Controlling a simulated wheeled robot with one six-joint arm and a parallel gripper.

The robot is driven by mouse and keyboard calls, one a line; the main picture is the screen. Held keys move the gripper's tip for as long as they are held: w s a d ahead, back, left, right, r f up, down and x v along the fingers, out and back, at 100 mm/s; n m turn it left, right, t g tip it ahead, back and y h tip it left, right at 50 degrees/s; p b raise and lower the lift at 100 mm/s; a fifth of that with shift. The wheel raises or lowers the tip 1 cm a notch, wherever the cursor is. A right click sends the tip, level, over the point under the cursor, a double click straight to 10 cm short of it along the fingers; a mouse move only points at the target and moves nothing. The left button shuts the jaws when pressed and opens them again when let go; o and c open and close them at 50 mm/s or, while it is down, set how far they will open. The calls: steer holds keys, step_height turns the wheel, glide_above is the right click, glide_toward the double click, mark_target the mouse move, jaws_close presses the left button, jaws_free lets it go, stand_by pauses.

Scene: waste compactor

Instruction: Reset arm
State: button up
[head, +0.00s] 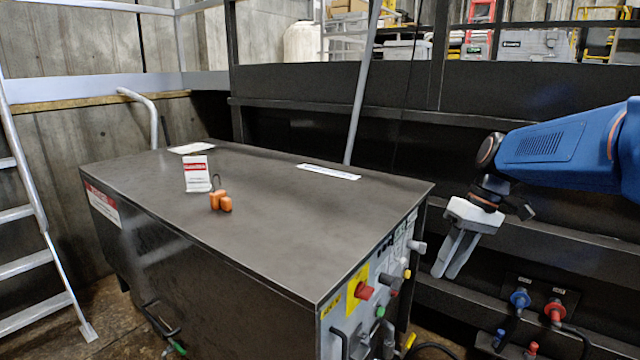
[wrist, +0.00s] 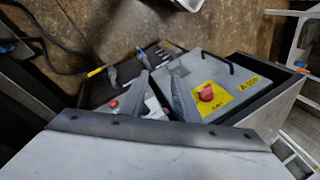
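My gripper (head: 446,272) hangs from my blue arm at the right in the head view, fingers pointing down. It is to the right of the machine's control panel (head: 372,290), with a gap between them. In the wrist view the two dark fingers (wrist: 160,80) stand apart with nothing held between them, so it is open. Behind the fingers the wrist view shows the panel with a red knob (wrist: 206,94) on a yellow plate. The red knob also shows in the head view (head: 364,291).
The dark cabinet top (head: 290,225) carries a small red-and-white tag (head: 196,174), an orange padlock-like item (head: 221,202) and flat white papers. Dark rails and blue and red hose fittings (head: 537,305) are behind and below my gripper. A metal ladder (head: 35,215) stands left.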

steer(key=s+f+m+t+h, duration=0.2)
steer(key=s+f+t, duration=0.1)
steer(key=s, duration=0.7)
steer(key=s+f+m+t+h, duration=0.2)
steer(key=s+f, duration=0.2)
steer(key=s, duration=0.6)
steer(key=shift+s+d+f+t, duration=0.2)
steer(key=shift+d+t, duration=0.2)
steer(key=shift+d, duration=0.05)
